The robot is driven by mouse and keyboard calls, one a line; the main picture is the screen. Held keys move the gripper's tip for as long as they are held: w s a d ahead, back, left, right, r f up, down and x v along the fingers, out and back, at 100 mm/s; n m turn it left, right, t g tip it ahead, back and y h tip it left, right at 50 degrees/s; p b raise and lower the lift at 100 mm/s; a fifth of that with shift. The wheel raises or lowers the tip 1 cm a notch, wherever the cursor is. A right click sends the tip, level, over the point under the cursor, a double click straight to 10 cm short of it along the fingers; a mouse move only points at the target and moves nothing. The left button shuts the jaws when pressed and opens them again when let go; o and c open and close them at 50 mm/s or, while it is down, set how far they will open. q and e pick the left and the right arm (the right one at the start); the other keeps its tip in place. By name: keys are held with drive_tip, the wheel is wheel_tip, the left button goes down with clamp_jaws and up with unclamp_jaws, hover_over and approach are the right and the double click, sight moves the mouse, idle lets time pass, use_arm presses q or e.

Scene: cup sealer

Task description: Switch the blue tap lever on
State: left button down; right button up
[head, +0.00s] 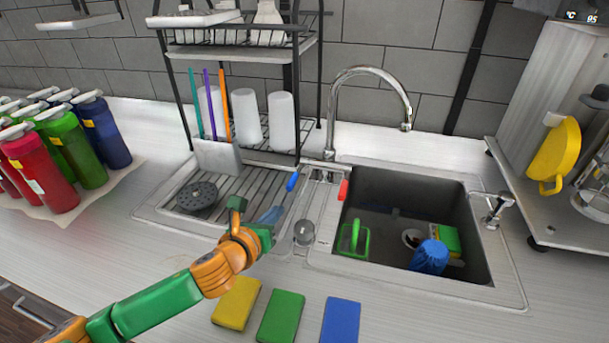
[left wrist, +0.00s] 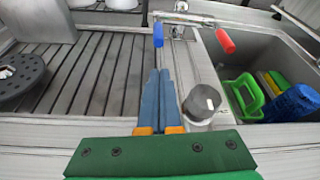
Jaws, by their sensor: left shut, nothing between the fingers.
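The blue tap lever (head: 292,181) sticks out to the left of the chrome faucet base, beside the sink. The red lever (head: 343,190) is on its right, at the sink's edge. The blue lever (left wrist: 158,34) also shows in the left wrist view, just beyond my fingertips, with the red lever (left wrist: 225,40) to its right. My left gripper (head: 280,211) is shut and empty, in front of and a little left of the blue lever. In the left wrist view its blue fingers (left wrist: 160,72) lie together and point toward the lever, with a small gap visible. My right gripper is not in view.
The chrome faucet (head: 332,110) rises behind the levers. The sink (head: 380,190) holds a green basket and a blue item. A grey round knob (head: 304,232) stands right of my gripper. A drying rack (head: 300,90) stands behind. Three sponges, including the green one (head: 281,316), lie in front.

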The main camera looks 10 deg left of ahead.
use_arm(q)
drive_tip(key=shift+s+a+r, duration=0.1)
drive_tip(key=shift+a+r, duration=0.05)
drive_tip(key=shift+v, duration=1.1)
drive_tip(key=x, duration=1)
drive_tip(key=shift+w, duration=0.4)
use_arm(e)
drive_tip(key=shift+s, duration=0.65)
